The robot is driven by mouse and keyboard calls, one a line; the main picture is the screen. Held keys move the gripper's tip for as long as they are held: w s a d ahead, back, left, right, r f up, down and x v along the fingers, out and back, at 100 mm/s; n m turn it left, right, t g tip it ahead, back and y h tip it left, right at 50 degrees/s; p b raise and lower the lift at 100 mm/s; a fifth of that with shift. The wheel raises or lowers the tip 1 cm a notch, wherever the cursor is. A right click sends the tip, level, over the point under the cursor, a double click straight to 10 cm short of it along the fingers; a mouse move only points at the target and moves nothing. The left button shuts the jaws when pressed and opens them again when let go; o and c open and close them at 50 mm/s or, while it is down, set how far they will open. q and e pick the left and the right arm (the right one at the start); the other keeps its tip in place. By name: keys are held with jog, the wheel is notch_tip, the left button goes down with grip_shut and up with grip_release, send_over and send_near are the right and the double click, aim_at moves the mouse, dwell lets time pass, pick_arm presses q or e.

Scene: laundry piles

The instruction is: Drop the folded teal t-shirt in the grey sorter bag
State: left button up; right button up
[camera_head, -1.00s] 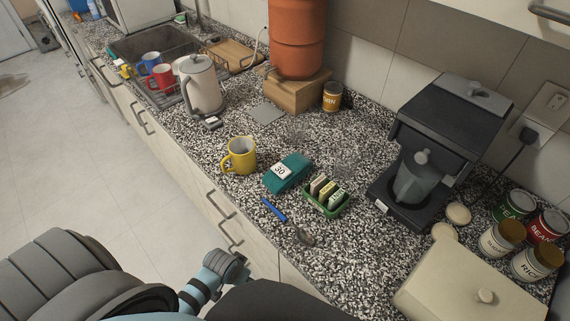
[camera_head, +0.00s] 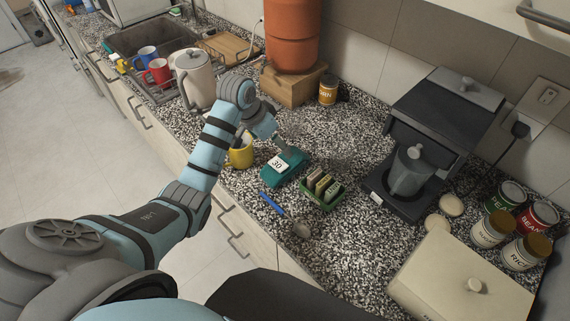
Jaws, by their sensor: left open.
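A flat teal item (camera_head: 284,173) with a white "30" label lies on the speckled counter; I cannot tell whether it is a folded t-shirt. My left arm reaches in from the lower left. I see no grey sorter bag in this view. My right gripper is not in view.
A yellow mug (camera_head: 241,155) stands left of the teal item, partly behind my arm. A kettle (camera_head: 195,80) and coffee machine (camera_head: 425,135) stand around the counter (camera_head: 345,245).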

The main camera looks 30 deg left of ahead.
aim_at(283, 160)
pick_arm(q)
jog(key=x, duration=0.8)
jog(key=s+b+x, duration=0.1)
jog(key=x, duration=0.2)
jog(key=shift+w+d+f, duration=0.1)
jog(key=shift+d+f, duration=0.2)
jog(key=shift+f, duration=0.25)
jog(key=shift+r, duration=0.15)
jog(key=c, duration=1.5)
